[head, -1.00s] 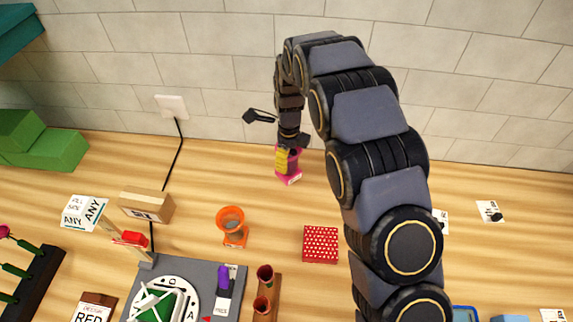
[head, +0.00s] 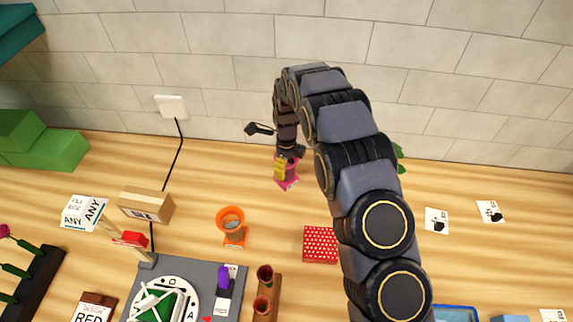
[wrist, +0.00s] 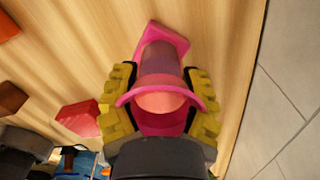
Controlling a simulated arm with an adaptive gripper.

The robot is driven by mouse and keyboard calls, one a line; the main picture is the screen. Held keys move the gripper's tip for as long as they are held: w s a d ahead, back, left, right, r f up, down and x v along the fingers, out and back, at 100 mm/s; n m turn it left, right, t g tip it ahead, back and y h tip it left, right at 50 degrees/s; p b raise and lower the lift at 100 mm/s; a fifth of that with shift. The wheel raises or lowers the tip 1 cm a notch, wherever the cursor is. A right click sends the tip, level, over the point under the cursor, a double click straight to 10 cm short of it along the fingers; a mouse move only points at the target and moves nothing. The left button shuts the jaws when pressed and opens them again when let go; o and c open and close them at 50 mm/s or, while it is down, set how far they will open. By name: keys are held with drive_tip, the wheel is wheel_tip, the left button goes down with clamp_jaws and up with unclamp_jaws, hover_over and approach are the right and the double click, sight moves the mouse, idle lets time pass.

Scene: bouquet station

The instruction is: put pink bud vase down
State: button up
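The pink bud vase (head: 289,177) is at the back of the table, below the wall. In the wrist view the vase (wrist: 165,122) has a round open rim, a pinkish interior and a square foot. My gripper (head: 283,167) has its yellow fingers on either side of the vase, closed against it. In the wrist view my gripper (wrist: 162,103) spans the vase just below the rim. The vase's foot appears at or very near the wooden tabletop; I cannot tell if it touches.
An orange vase (head: 231,221) stands to the left, a red dotted box (head: 320,245) in front to the right. A cardboard box (head: 145,206) and a grey board (head: 238,283) lie further left. White cards (head: 437,221) lie right. Bare wood surrounds the pink vase.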

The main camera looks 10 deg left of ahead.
drive_tip(key=o, duration=0.4)
drive_tip(key=shift+r, duration=0.15)
wheel_tip(320, 180, up, 12)
drive_tip(key=shift+r, duration=0.1)
drive_tip(key=s+d+r+n, duration=0.9)
drive_tip(key=s+d+r, duration=0.15)
drive_tip(key=s, duration=0.25)
drive_tip(key=s+d+r+n, duration=0.1)
drive_tip(key=s+d+n, duration=0.1)
drive_tip(key=s+n, duration=0.2)
drive_tip(key=s+d+r+n+g, duration=0.1)
drive_tip(key=s+n, duration=0.4)
drive_tip(key=s, duration=0.6)
drive_tip(key=s+d+r+n, duration=0.1)
drive_tip(key=s+d+n, duration=0.1)
drive_tip(key=s+n, duration=0.2)
drive_tip(key=shift+s+d+g, duration=0.15)
drive_tip(key=shift+s+d, duration=0.05)
drive_tip(key=shift+s, duration=0.65)
drive_tip(key=shift+s+d+g, duration=0.15)
drive_tip(key=shift+s+d, duration=0.05)
drive_tip(key=shift+s, duration=0.6)
